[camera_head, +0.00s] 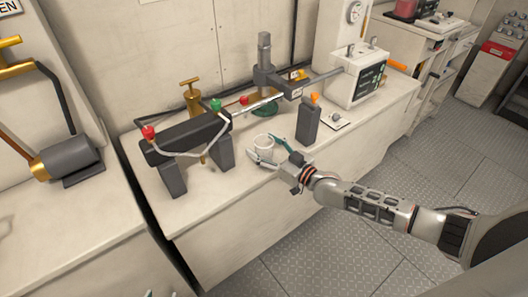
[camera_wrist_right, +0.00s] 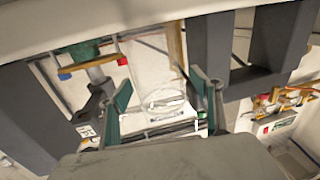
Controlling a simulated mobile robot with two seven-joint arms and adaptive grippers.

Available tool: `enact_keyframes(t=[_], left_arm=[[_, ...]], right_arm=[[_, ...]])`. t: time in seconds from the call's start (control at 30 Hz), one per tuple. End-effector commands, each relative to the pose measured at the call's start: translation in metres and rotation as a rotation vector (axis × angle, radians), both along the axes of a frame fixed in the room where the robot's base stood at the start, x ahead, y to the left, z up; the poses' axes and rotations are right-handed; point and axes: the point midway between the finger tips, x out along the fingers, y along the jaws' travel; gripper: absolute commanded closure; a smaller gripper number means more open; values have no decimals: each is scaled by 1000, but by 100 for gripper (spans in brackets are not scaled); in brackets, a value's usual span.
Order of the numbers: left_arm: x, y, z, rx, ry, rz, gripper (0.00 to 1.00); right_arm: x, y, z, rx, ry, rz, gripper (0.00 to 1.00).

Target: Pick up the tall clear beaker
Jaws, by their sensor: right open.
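The clear beaker (camera_head: 263,145) stands upright on the white bench top, near its front edge. My right gripper (camera_head: 267,154) is open, with its fingers on either side of the beaker in the head view. In the right wrist view, the see-through beaker (camera_wrist_right: 155,72) shows between and beyond the two green-padded fingers (camera_wrist_right: 163,100). I cannot tell whether either finger touches the glass. At the bottom edge of the head view, small tips that look like my left gripper (camera_head: 160,294) just show; the rest is cut off.
A dark stand with red and green knobs (camera_head: 188,140) is left of the beaker. A grey block with an orange top (camera_head: 308,122) is close on the right. A brass pump (camera_head: 192,98) and a white instrument box (camera_head: 358,80) stand farther back. Bench front (camera_head: 250,222) is clear.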

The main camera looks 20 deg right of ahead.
Motion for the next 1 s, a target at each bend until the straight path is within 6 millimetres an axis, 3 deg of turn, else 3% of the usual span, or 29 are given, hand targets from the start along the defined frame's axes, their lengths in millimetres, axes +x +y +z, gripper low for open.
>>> enact_keyframes(t=[0.07, 0.2, 0.23, 0.67, 0.87, 1.0], left_arm=[[0, 0, 0, 0, 0, 0, 60], [0, 0, 0, 0, 0, 0, 60], [0, 0, 0, 0, 0, 0, 60], [1, 1, 3, 1, -2, 0, 60], [3, 1, 15, 2, -7, 0, 60], [5, 1, 30, 2, -12, 0, 60]], right_arm=[[0, 0, 0, 0, 0, 0, 41], [0, 0, 0, 0, 0, 0, 77], [0, 0, 0, 0, 0, 0, 80], [0, 0, 7, 2, -1, -1, 80], [0, 0, 33, 2, -4, -1, 80], [-1, 0, 66, 5, -4, -1, 80]])
